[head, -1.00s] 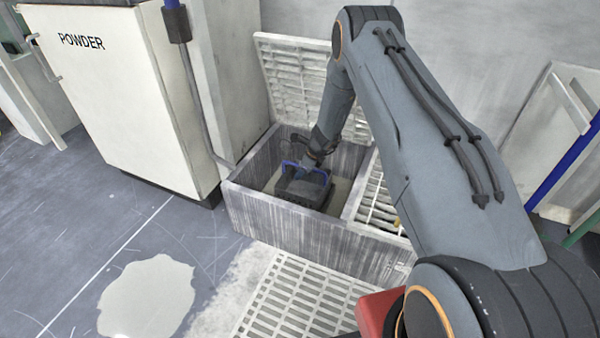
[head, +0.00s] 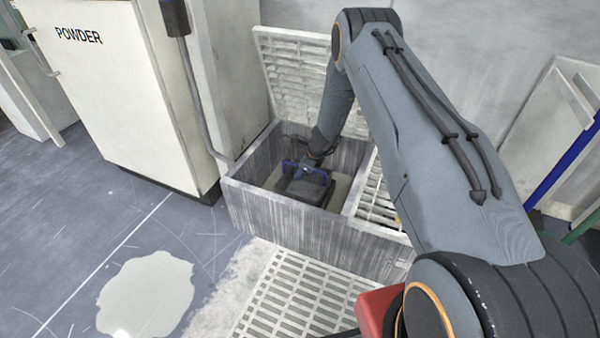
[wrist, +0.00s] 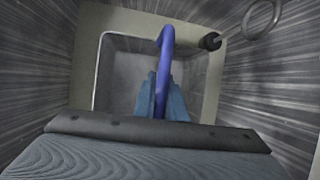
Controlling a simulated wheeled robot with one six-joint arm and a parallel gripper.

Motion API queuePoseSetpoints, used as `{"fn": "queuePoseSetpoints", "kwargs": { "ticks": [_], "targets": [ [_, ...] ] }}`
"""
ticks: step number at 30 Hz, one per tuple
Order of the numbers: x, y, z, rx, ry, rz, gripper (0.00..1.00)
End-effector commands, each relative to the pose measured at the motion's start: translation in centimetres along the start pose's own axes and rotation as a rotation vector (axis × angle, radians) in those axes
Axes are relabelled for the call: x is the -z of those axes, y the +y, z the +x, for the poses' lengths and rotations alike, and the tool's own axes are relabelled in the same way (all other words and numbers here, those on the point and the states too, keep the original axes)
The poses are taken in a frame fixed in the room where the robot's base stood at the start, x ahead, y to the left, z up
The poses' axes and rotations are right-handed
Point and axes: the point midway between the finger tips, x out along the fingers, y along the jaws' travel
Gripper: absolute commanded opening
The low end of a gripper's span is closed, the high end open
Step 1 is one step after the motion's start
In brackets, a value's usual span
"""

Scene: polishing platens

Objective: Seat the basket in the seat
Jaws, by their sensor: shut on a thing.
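The basket (head: 303,188) is a dark grey box with a blue handle (head: 290,163), low inside the grey-walled pit. In the wrist view the basket's rim (wrist: 98,75) frames an open grey inside, and the blue handle (wrist: 164,60) crosses it. My gripper (wrist: 162,103) is shut on the handle; in the head view the gripper is small and partly hidden. The basket looks roughly level. No separate seat can be made out, and I cannot tell whether the basket touches the pit floor (wrist: 195,85).
The pit's walls (head: 285,231) stand close around the basket. A raised grate (head: 290,75) leans behind, and another grate (head: 378,195) covers the right side. A black knob (wrist: 210,41) and a metal ring (wrist: 262,16) show beside the basket. A white powder cabinet (head: 125,95) stands left.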

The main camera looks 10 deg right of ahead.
Motion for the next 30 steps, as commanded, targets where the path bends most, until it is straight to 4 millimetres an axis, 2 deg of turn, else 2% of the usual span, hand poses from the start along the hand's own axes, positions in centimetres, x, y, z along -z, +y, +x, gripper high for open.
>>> {"fn": "queuePoseSetpoints", "kwargs": {
  "ticks": [1,4,14,17,24,30],
  "targets": [
    [-0.1,-0.1,0.0,0.001,-0.001,0.000,0.16],
    [-0.1,-0.1,-0.1,0.001,-0.001,0.000,0.33],
    [0.0,0.0,-0.3,0.000,0.000,0.001,0.33],
    [-0.1,-0.1,-1.4,0.002,-0.001,0.001,0.33],
    [-0.1,-0.1,-5.4,0.002,-0.001,0.001,0.33],
    [-0.1,-0.1,-7.5,0.001,-0.001,0.001,0.33]
  ]
}}
